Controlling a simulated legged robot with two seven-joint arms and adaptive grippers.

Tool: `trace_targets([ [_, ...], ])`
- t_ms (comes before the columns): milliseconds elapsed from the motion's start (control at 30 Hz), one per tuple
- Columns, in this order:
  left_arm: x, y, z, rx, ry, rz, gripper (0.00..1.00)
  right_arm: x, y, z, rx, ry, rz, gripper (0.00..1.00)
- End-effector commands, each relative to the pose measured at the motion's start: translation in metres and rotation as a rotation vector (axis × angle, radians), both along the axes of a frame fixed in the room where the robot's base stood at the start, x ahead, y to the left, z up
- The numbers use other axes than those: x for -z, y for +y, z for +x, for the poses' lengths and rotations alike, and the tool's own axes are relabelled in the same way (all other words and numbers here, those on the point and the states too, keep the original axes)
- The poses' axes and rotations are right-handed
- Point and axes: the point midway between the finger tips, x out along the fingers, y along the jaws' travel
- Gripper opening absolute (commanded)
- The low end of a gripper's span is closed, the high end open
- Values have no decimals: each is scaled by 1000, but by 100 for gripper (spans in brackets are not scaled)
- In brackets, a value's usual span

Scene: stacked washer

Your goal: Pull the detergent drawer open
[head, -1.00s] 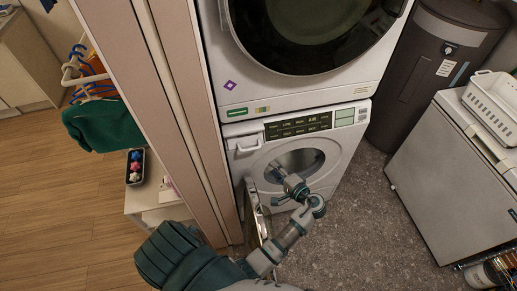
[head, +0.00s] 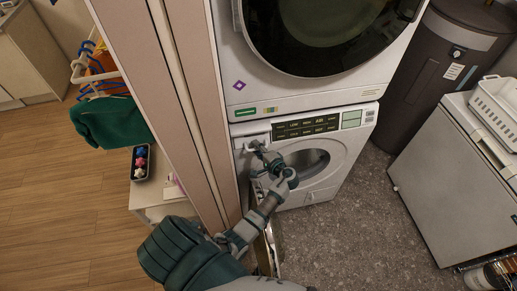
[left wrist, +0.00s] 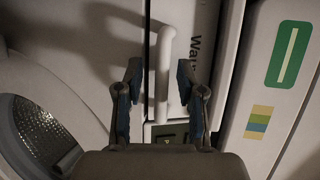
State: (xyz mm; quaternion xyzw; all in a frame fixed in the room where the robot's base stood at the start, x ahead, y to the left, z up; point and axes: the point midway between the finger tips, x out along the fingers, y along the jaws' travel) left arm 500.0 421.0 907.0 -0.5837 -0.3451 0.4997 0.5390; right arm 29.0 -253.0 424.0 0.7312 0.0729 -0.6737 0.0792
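The detergent drawer (head: 240,140) is the white front at the upper left of the lower washer, left of its dark control panel. It looks flush with the washer. Its white bar handle shows in the left wrist view (left wrist: 164,62), between my finger pads. My left gripper (head: 259,150) is at the handle and partly covers it in the head view. In the left wrist view my left gripper (left wrist: 160,92) is open, one finger on each side of the handle with gaps to both. My right gripper is not in view.
The washer's round door (head: 310,163) is shut, below and right of the drawer. A second machine (head: 325,35) is stacked above. A tall panel (head: 190,110) stands close on the left. Grey floor (head: 335,235) in front is clear.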

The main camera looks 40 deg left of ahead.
Motion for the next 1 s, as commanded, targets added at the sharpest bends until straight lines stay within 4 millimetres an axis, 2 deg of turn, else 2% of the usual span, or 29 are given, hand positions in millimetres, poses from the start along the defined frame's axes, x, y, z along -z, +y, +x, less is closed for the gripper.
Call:
trace_targets([
  [100, -1, -3, 0, 0, 0, 3, 36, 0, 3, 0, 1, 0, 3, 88],
  [233, -3, -5, 0, 0, 0, 8, 3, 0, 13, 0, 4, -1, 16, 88],
  [267, -4, -6, 0, 0, -1, 10, 0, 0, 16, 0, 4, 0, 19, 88],
  [400, -6, -9, 1, 2, -3, 13, 0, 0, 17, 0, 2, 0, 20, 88],
  [633, -8, -16, -2, 10, -7, 11, 0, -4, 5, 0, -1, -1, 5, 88],
  [833, -11, -57, -32, 14, -9, 8, 0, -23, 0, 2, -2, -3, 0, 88],
  [1000, -11, -92, -59, 11, -12, 9, 0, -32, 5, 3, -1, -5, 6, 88],
])
